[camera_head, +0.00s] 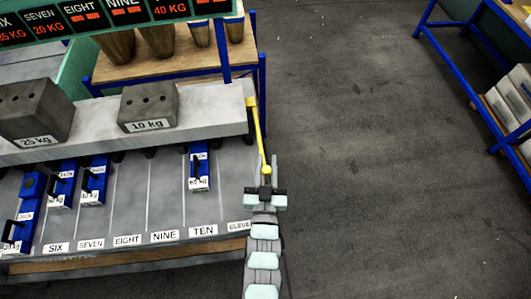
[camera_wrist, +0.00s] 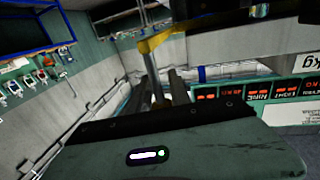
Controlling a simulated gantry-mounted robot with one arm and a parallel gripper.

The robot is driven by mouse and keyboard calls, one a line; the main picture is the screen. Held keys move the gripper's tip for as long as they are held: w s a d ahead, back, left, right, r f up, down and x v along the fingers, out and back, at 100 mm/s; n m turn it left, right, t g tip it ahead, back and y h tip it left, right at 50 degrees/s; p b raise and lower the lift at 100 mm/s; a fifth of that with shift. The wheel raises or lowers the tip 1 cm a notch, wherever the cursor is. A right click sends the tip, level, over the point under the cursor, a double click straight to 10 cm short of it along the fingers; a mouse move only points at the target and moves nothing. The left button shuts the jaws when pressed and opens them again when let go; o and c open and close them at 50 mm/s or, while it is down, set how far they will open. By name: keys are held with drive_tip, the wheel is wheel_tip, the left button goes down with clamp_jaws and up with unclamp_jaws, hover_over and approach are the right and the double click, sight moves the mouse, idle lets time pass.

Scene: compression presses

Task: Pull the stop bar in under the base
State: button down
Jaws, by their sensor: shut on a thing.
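The yellow stop bar (camera_head: 257,130) runs from the right end of a pale grey slab (camera_head: 215,115) toward my gripper, beside the bench's right edge. My gripper (camera_head: 266,180) is shut on the near end of the bar. In the wrist view a yellow piece (camera_wrist: 165,37) with a metal rod stands just beyond my gripper's dark fingers (camera_wrist: 167,88). The exact contact is small and partly hidden by the gripper body. I cannot tell which part is the base; the slab is the nearest large body to the bar.
Blocks marked 25 kg (camera_head: 35,110) and 10 kg (camera_head: 148,106) rest on the slab. Several blue units (camera_head: 200,168) stand in numbered lanes on the bench below. A blue-framed table (camera_head: 450,30) stands at the right. The dark floor (camera_head: 360,150) between is clear.

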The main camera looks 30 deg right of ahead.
drive_tip(key=c, duration=1.5)
unclamp_jaws()
drive_tip(key=shift+w+r, duration=0.1)
drive_tip(key=p+v, duration=0.1)
drive_tip(key=v, duration=1)
drive_tip(key=shift+w, duration=0.1)
